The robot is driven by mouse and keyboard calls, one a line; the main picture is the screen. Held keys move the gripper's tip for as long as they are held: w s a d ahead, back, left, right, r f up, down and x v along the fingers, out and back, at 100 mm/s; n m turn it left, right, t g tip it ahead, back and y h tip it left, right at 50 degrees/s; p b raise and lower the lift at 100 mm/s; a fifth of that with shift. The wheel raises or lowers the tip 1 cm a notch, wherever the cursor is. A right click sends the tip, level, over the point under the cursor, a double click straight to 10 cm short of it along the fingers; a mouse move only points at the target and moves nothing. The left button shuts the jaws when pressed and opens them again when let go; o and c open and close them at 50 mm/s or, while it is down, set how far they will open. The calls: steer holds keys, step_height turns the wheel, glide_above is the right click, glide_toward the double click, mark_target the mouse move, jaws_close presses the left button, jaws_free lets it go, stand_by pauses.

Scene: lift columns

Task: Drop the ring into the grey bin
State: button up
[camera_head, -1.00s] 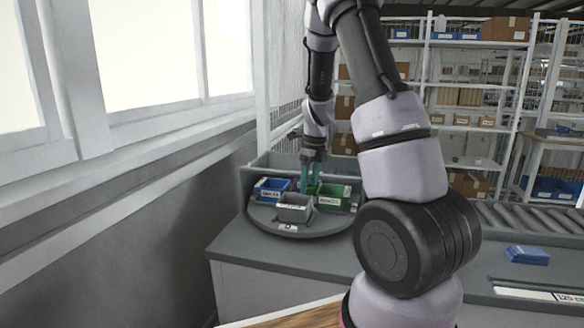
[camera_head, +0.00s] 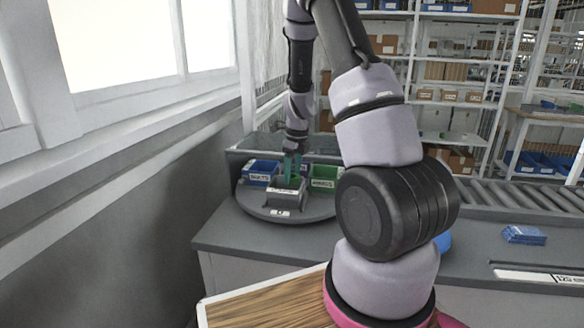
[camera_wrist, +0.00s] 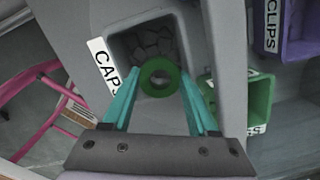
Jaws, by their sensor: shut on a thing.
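The green ring (camera_wrist: 147,88) is held between the teal fingertips of my gripper (camera_wrist: 160,76), which is shut on it. In the wrist view the ring overlaps the opening of the grey bin (camera_wrist: 190,27), labelled CAPS, which has dark grey pieces inside. In the head view my gripper (camera_head: 292,166) points down just over the grey bin (camera_head: 287,197) at the front of a round turntable. The ring cannot be made out there. The exact height of the ring over the bin is hard to tell.
A blue bin (camera_head: 261,173) and a green bin (camera_head: 324,178) stand behind the grey one on the turntable (camera_head: 250,205). The wrist view shows a purple bin (camera_wrist: 300,45) labelled CLIPS. A blue item (camera_head: 524,235) lies on the counter at right, before a roller conveyor (camera_head: 510,195).

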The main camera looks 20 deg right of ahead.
mark_target(296, 178)
steer(key=shift+f, duration=0.1)
steer(key=o, duration=1.5)
steer(key=r, duration=0.7)
steer(key=s+r, duration=0.1)
steer(key=r, duration=0.2)
steer(key=shift+s+d+r, duration=0.1)
steer(key=shift+d+r, duration=0.25)
